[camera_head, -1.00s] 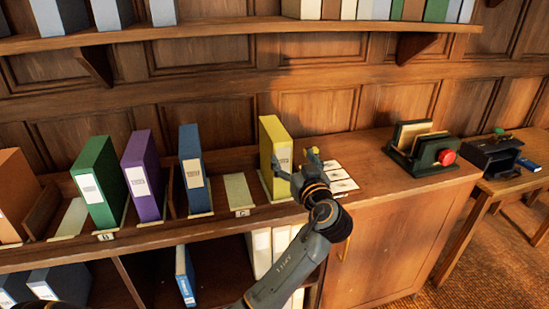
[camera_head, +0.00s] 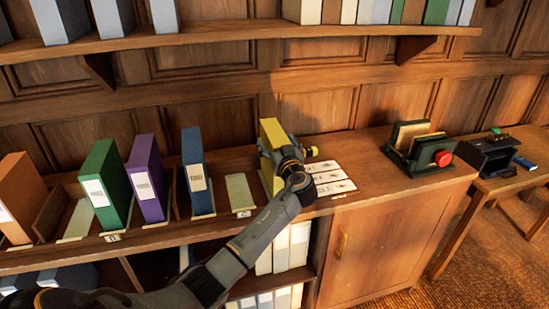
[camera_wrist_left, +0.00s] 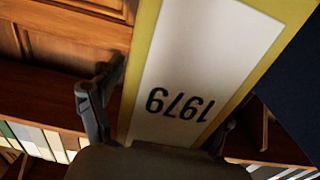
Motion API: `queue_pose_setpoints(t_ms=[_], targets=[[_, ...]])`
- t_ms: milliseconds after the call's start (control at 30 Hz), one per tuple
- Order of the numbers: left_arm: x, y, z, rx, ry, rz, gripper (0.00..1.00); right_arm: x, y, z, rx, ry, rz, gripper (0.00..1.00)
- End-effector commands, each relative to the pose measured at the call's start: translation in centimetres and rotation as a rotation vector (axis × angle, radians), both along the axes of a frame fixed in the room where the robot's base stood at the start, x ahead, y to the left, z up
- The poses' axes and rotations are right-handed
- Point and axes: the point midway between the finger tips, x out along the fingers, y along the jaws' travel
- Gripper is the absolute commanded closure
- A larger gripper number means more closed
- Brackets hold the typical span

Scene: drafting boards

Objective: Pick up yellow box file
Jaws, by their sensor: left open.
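The yellow box file (camera_head: 271,131) stands upright on the counter at the right end of the row of files. My left gripper (camera_head: 287,153) is at its front and covers much of its spine in the head view. The jaws are open, with a finger on either side of the file. In the left wrist view the white spine label marked 1979 (camera_wrist_left: 205,60) fills the middle, and the yellow edge (camera_wrist_left: 142,45) shows beside it. The fingers (camera_wrist_left: 160,112) lie left and right of the spine. Whether they touch it I cannot tell. My right gripper is not in view.
A blue file (camera_head: 193,160), a purple file (camera_head: 146,178) and a green file (camera_head: 104,185) stand to the left, with an empty slot (camera_head: 240,192) between. White cards (camera_head: 330,178) lie right of the yellow file. A green rack (camera_head: 420,150) stands further right. A shelf (camera_head: 230,45) runs above.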

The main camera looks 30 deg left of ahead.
Motion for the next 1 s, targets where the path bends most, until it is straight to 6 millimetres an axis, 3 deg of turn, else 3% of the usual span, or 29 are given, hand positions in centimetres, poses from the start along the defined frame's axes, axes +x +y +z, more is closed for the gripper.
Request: queue_pose_setpoints(t_ms=[167, 500, 567, 1000], targets=[[0.0, 0.0, 0.0, -0.001, -0.001, -0.001, 0.22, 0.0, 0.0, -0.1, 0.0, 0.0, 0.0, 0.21], [0.0, -0.1, -0.1, 0.0, 0.0, -0.001, 0.91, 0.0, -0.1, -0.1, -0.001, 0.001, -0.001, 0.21], [0.0, -0.1, -0.1, 0.0, 0.0, -0.001, 1.0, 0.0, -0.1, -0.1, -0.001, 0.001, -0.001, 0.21], [0.0, -0.1, 1.0, 0.002, -0.008, -0.001, 1.0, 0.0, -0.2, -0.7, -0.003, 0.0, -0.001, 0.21]])
